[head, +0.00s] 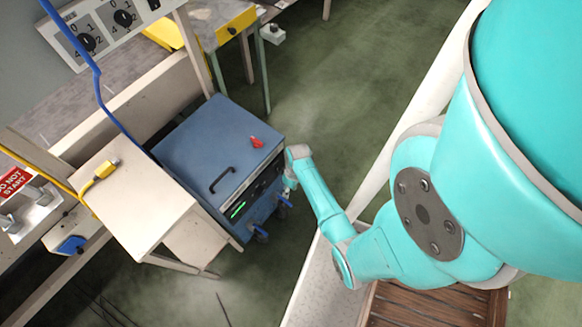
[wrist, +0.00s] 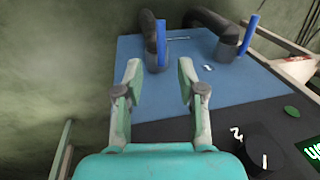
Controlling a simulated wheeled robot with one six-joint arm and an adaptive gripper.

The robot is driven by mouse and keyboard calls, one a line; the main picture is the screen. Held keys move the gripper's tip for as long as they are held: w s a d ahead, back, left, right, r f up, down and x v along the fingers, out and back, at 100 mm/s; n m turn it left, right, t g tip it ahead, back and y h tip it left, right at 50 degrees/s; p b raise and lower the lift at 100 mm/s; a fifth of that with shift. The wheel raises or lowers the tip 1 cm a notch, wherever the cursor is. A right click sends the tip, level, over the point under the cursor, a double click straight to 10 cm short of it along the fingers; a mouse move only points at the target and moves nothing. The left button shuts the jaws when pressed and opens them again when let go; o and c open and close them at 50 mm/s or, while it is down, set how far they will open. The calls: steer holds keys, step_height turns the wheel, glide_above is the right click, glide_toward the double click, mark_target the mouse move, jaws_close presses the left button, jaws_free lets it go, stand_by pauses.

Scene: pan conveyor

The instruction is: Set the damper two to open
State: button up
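Two black elbow pipes with blue levers stick out of a blue panel (wrist: 230,82) in the wrist view. The left blue lever (wrist: 161,42) and the right blue lever (wrist: 249,35) both look roughly upright in the picture. A small white mark (wrist: 207,67) lies between them; I cannot tell which is damper two. My gripper (wrist: 158,75) is open and empty, its fingertips pointing at the left pipe, with no contact clear. In the head view, the blue levers show low on the blue cabinet (head: 195,140), and my gripper end is beside its right side.
A black panel with a round knob (wrist: 265,150) and green display is at the wrist view's lower right. A red knob (head: 256,142) and black handle (head: 222,180) are on the cabinet top. A pale table (head: 135,200) stands left.

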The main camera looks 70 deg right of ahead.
steer(key=shift+s+d+r, duration=0.1)
steer(key=shift+d+r, duration=0.05)
steer(key=shift+r, duration=0.75)
steer(key=shift+d+r, duration=0.15)
steer(key=shift+r, duration=0.7)
